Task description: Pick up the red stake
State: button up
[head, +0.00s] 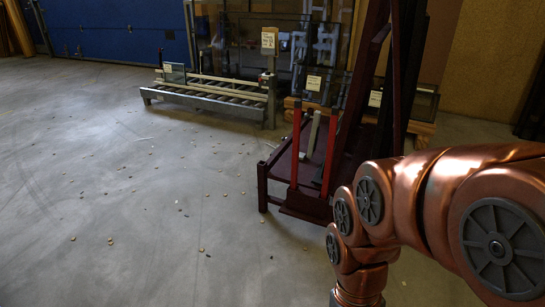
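Two slim bright red upright bars stand at the front of a dark red rack (272,178). The left red stake (296,146) and the right red stake (328,152) are close to vertical and a short gap apart. I cannot tell how their lower ends are held. My copper-coloured arm fills the lower right and hides part of the rack's right side. The arm bends down past the bottom edge of the picture, so my gripper is out of view.
A grey roller conveyor (205,92) stands behind, left of the rack. Glass panes and a wooden base (420,128) are behind the rack. Small bits litter the concrete floor (130,180), which is otherwise clear at left.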

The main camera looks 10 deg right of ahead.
aim_at(297, 103)
jog(key=u, duration=0.5)
jog(key=i, duration=1.2)
jog(key=u, duration=0.15)
